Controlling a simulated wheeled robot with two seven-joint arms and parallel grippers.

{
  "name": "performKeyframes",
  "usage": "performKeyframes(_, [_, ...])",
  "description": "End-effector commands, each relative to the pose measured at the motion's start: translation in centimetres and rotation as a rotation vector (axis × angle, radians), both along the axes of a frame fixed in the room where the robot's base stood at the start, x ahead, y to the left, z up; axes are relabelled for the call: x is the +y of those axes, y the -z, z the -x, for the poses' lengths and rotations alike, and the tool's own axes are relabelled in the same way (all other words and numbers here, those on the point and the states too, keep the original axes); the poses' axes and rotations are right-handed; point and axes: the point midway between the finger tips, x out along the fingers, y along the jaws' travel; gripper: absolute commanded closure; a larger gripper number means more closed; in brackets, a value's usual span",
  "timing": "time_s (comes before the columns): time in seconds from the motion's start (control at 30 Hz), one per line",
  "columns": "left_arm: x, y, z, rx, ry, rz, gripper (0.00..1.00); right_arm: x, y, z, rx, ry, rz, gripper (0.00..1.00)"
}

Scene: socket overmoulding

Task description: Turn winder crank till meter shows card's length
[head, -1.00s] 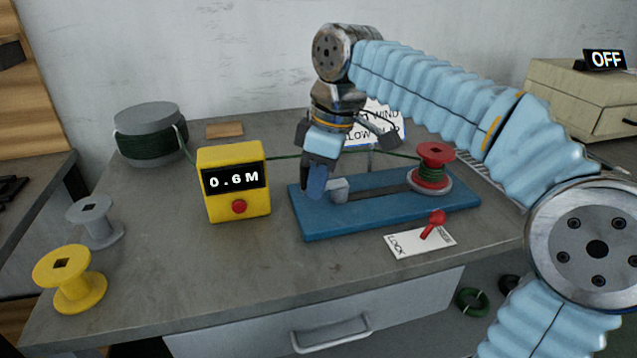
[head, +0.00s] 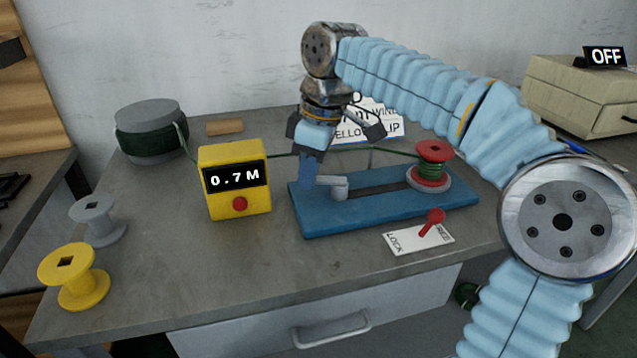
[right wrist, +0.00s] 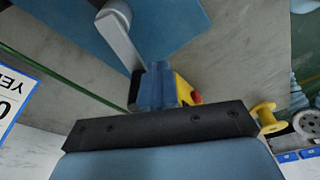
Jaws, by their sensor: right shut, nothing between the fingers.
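The winder (head: 370,212) is a blue base with a grey crank (head: 335,184) at its left and a red spool (head: 433,165) of green cable at its right. The yellow meter box (head: 235,190) reads 0.7 M and has a red button. The white card (head: 375,125) stands behind, partly hidden by my arm; "WIND" and part of a second line show, its length not readable. My right gripper (head: 306,182) is shut and empty, its fingers down against or right beside the crank's end. In the right wrist view the crank (right wrist: 120,35) reaches the blue fingertips (right wrist: 160,85). My left gripper is out of view.
A dark green cable drum (head: 150,135) stands at the back left, its cable running through the meter to the spool. Grey (head: 97,222) and yellow (head: 75,278) empty spools stand at front left. A LOCK plate with a red lever (head: 432,222) lies before the winder.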

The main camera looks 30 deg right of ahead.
Motion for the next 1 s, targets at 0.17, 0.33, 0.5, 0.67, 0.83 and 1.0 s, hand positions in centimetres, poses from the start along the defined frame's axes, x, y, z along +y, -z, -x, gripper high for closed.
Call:
performKeyframes(0.17, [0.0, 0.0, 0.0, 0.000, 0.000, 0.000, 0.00, -0.2, 0.0, -0.6, -0.001, 0.001, -0.001, 1.00])
performKeyframes(0.33, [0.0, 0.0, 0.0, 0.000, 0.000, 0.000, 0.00, -0.5, 0.0, -1.6, -0.001, 0.001, 0.001, 1.00])
performKeyframes(0.5, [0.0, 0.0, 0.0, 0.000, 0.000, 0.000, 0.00, -0.6, 0.0, -1.8, -0.001, 0.001, 0.001, 1.00])
performKeyframes(0.67, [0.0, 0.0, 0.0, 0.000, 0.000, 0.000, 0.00, -0.6, 0.0, -1.8, -0.001, 0.000, 0.001, 1.00])
performKeyframes(0.83, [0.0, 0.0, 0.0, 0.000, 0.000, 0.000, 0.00, -1.0, 0.0, -2.5, 0.001, 0.000, 0.001, 1.00])
performKeyframes(1.0, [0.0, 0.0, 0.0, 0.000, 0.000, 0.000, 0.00, -1.5, 0.0, -3.3, 0.001, 0.000, 0.001, 1.00])
